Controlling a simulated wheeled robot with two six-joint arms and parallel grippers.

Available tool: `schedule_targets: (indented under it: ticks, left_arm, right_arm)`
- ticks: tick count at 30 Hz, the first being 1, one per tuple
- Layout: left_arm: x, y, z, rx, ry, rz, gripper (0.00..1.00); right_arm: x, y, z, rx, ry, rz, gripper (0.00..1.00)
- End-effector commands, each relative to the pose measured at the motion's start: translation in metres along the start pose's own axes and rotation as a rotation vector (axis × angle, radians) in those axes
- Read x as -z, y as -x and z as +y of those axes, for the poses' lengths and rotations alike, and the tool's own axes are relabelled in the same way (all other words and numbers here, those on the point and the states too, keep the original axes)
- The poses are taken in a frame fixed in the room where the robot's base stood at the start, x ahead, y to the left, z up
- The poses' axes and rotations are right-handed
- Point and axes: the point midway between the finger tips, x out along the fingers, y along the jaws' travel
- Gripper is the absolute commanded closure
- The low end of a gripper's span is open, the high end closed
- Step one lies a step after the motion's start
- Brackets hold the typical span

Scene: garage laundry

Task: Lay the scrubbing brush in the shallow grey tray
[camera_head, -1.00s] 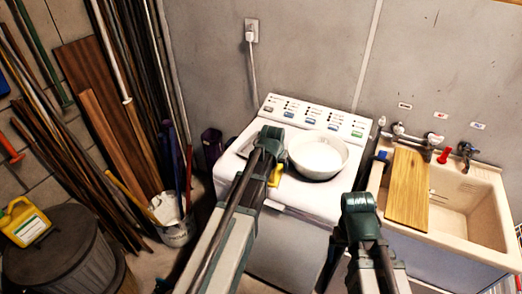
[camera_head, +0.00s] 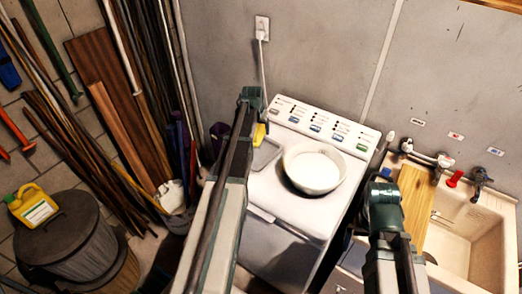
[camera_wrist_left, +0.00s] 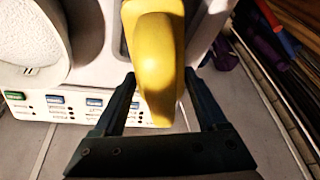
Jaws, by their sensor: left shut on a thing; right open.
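My left gripper (camera_wrist_left: 160,85) is shut on the yellow scrubbing brush (camera_wrist_left: 158,45), with one dark finger on each side of it. In the head view the yellow of the brush (camera_head: 260,135) shows just beside the end of my left arm, over the left back part of the washer. The shallow grey tray (camera_head: 268,155) lies on the washer top, left of the white bowl; my arm covers part of it. The brush is above or near its back edge; the exact height cannot be told. My right gripper (camera_head: 383,195) is open, at the washer's right, its fingers mostly hidden.
The white bowl (camera_head: 315,168) stands on the washer (camera_head: 290,215), close to the tray. The control panel (camera_head: 325,127) rises behind. A sink (camera_head: 480,225) with a wooden board (camera_head: 414,205) is at the right. Poles and planks lean at the left.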

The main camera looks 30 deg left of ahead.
Motion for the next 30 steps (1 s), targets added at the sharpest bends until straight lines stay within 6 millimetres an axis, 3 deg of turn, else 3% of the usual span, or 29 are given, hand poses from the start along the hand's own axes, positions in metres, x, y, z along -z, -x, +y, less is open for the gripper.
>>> schedule_targets:
  ticks: [10, 20, 30]
  left_arm:
    - [-0.020, -0.050, 0.002, 0.000, 0.000, 0.000, 0.70]
    - [-0.023, -0.058, 0.002, 0.000, 0.000, 0.000, 0.70]
    - [-0.036, -0.092, 0.002, 0.000, 0.000, 0.000, 0.70]
  right_arm:
    - [0.003, -0.054, -0.005, -0.002, 0.007, 0.000, 0.00]
    - [0.004, -0.062, -0.006, -0.001, 0.006, 0.000, 0.00]
    - [0.006, -0.098, -0.009, -0.001, 0.005, 0.000, 0.00]
